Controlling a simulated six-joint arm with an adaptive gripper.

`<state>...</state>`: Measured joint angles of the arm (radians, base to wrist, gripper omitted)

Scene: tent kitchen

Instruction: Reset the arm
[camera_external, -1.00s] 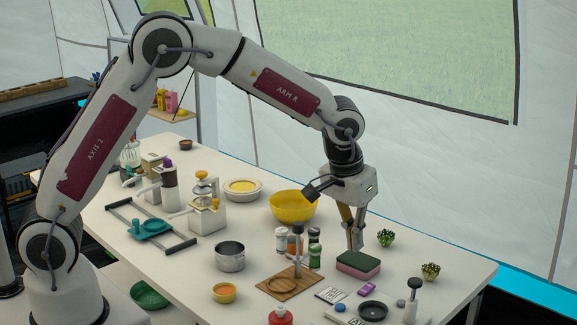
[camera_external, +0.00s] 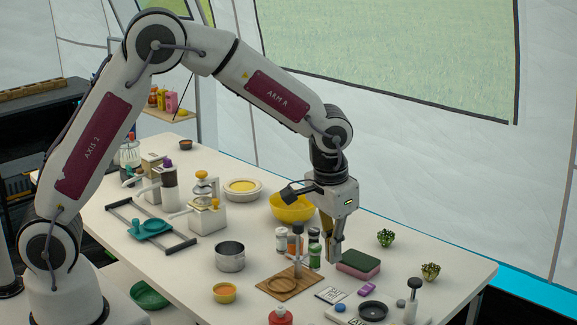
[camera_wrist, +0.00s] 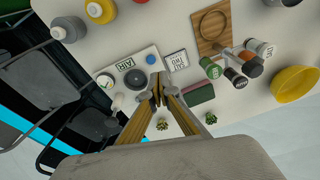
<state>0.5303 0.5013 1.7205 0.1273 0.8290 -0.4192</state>
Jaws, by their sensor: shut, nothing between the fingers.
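My gripper (camera_external: 333,250) is shut and empty. In the external view it points down over the right part of the white table, behind the wooden board and just left of the green and pink sponge (camera_external: 358,264). Its closed fingertips also show in the wrist view (camera_wrist: 158,92), with the sponge (camera_wrist: 199,94) to their right. The spice jars (camera_external: 314,250) stand close to its left side. The yellow bowl (camera_external: 292,207) is behind it. I cannot tell the exact height of the fingertips above the table.
A wooden board with a stand (camera_external: 289,284) is in front of my gripper. Two small plants (camera_external: 385,237) stand to the right. A dark round dish (camera_external: 373,311) lies near the front.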

